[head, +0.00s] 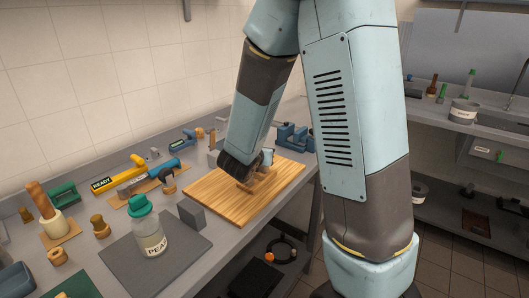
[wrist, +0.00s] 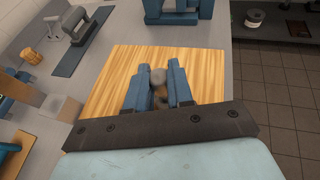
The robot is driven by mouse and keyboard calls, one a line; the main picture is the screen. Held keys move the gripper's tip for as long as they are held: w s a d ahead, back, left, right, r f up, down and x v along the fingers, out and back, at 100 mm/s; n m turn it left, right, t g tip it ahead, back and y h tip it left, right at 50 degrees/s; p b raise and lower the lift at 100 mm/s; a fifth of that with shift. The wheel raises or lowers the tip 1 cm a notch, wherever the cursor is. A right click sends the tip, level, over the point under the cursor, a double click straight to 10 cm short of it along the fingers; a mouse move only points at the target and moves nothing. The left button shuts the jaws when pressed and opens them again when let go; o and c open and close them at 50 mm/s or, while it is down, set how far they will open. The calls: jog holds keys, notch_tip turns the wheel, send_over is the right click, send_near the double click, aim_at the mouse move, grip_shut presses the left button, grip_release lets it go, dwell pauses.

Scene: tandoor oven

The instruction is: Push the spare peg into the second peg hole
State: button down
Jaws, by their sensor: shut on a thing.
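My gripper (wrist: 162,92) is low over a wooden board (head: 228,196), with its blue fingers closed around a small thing. A rounded grey end (wrist: 158,76), which I take to be the spare peg, shows between the fingers in the wrist view, with a brownish part below it. In the head view, a small wooden piece (head: 263,184) lies on the board just beside and under my gripper, which hides part of it. The second peg hole cannot be made out in either view, and I cannot tell how far the peg is in.
A jar with a green lid (head: 149,232) stands on a dark mat left of the board. A grey block (head: 191,215) is near the board's left corner. A blue fixture (head: 293,136) stands behind the board. The board's front part is clear.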

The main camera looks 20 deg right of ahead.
jog(key=shift+f, duration=1.15)
jog(key=c, duration=0.9)
grip_release()
jog(key=shift+f, duration=0.1)
jog(key=shift+s, duration=0.1)
